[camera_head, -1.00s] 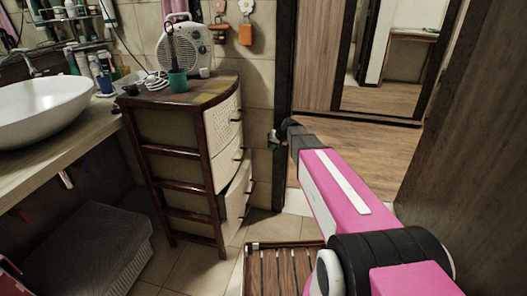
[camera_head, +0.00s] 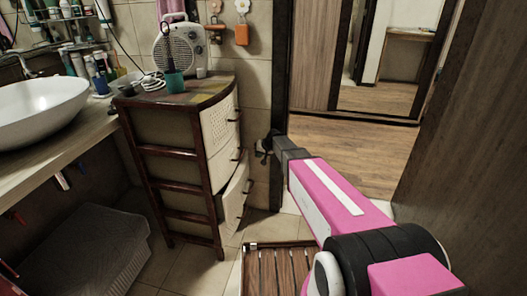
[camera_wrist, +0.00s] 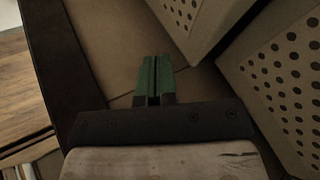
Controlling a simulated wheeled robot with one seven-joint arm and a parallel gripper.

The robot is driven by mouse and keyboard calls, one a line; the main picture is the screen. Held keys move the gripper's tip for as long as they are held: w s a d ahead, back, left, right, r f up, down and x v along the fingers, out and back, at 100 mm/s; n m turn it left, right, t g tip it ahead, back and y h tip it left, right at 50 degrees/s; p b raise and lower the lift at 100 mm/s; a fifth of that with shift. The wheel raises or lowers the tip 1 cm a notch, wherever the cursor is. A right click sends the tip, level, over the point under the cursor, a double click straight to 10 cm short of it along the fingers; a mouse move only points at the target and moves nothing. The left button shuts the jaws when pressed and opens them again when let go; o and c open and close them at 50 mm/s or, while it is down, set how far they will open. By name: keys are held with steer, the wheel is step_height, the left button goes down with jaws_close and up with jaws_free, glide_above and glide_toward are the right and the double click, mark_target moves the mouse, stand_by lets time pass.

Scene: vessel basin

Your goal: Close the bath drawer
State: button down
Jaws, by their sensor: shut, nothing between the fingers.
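The cabinet (camera_head: 175,170) has a dark red frame and cream drawers with punched holes. A lower drawer (camera_head: 236,192) stands partly pulled out on its right side; the drawer above it (camera_head: 219,126) looks pushed in. My gripper (camera_head: 264,147) is small and dark in the head view, just right of the cabinet and above the open drawer. In the wrist view its green fingers (camera_wrist: 154,80) are shut together with nothing between them. Two perforated drawer fronts show there, one at the top (camera_wrist: 192,22) and one at the right (camera_wrist: 285,85). The fingers look apart from both.
A white basin (camera_head: 40,110) is at the left. A slatted wooden mat (camera_head: 277,272) lies on the floor in front. A doorway opens beyond my arm, with a brown panel (camera_head: 465,150) at right.

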mark_target(247, 154)
steer(key=shift+s+a+r, duration=0.1)
steer(key=shift+a+r, duration=0.05)
steer(key=shift+a, duration=1.6)
steer(key=shift+w+a, duration=0.2)
steer(key=shift+a, duration=0.45)
steer(key=shift+w+a, duration=0.2)
steer(key=shift+a, duration=0.45)
steer(key=shift+d, duration=0.1)
